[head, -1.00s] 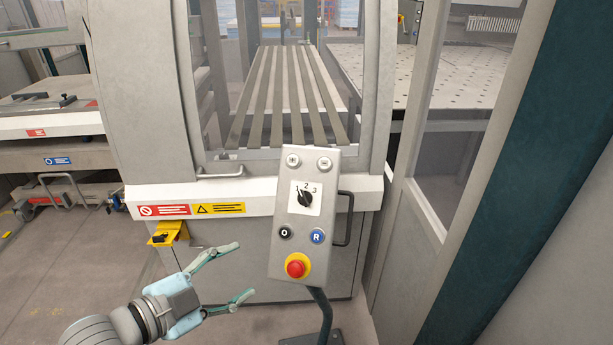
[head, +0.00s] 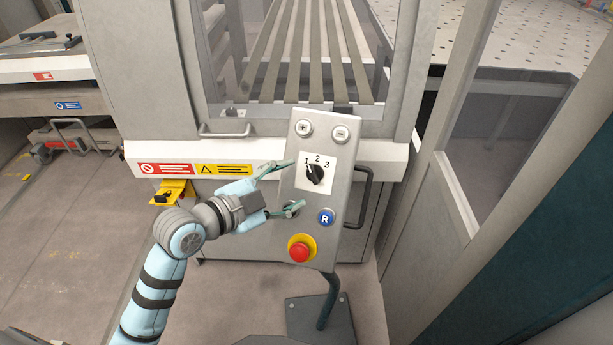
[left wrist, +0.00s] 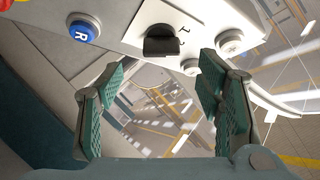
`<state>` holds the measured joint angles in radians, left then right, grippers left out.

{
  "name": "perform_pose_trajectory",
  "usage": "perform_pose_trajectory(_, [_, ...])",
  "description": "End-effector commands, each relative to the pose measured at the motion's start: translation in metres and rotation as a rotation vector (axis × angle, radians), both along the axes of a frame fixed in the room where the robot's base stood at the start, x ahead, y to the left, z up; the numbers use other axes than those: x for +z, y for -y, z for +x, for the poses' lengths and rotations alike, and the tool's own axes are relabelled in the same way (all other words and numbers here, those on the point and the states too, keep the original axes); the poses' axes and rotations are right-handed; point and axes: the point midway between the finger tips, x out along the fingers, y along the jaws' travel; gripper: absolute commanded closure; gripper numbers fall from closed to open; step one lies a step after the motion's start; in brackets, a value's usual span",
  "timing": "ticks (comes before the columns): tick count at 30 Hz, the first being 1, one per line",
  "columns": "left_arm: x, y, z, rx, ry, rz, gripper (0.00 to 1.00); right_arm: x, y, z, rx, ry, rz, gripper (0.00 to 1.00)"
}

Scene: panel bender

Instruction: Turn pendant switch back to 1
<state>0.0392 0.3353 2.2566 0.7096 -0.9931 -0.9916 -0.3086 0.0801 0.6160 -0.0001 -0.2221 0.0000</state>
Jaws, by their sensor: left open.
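The grey pendant (head: 345,165) stands on a dark post in front of the machine. Its black rotary switch (head: 315,174) sits on a white plate marked 1, 2 and 3. Which number the knob points at is too small to tell surely. My left gripper (head: 297,183) is open and empty, its fingertips over the pendant's left side, left of the switch. One finger is level with the plate's top, the other lower, covering the black O button. In the left wrist view the knob (left wrist: 160,42) lies ahead, between the two fingers (left wrist: 163,70) and apart from them. My right gripper is not in view.
A red emergency stop (head: 299,251) on yellow and a blue R button (head: 326,217) are below the switch. Two pale buttons (head: 322,129) are above. A dark handle (head: 368,195) is on the pendant's right. The machine's front panel (head: 240,165) is close behind.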

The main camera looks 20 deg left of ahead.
Motion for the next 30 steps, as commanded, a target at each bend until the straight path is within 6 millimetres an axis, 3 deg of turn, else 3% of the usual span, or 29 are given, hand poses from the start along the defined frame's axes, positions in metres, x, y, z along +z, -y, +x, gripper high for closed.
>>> perform_pose_trajectory(3, [-0.006,0.015,0.026,0.001,0.001,-0.006,0.40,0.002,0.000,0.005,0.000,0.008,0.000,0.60])
perform_pose_trajectory(7, [-0.013,0.024,0.044,0.002,0.000,-0.001,0.40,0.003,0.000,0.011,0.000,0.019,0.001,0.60])
perform_pose_trajectory(18, [-0.016,0.028,0.051,0.001,0.001,0.002,0.42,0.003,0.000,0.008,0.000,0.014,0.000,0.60])
perform_pose_trajectory(27, [-0.016,0.027,0.051,0.002,0.001,0.002,0.88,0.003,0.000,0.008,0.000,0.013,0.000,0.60])
perform_pose_trajectory(30, [-0.017,0.029,0.050,0.036,-0.001,-0.043,0.88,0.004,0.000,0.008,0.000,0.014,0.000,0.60])
